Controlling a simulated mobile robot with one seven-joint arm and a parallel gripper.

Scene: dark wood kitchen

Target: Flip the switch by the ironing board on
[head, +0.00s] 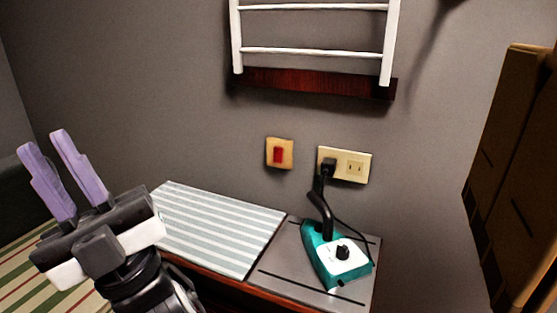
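A switch (279,153) with a red rocker on a tan wall plate is on the grey wall, above the back edge of the ironing board. Whether it is on or off cannot be told. The ironing board (213,228) has a grey and white striped cover and stands against the wall. My gripper (42,145) is at the left, left of the board and well apart from the switch. Its two purple fingers point up and are spread with a gap between them, holding nothing.
A teal iron (328,254) stands on the grey rest (281,272) at the board's right end. Its black cord runs to a wall outlet (355,165) right of the switch. A white rack (313,50) hangs above. A brown cabinet (515,170) is at the right. The wall before the switch is clear.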

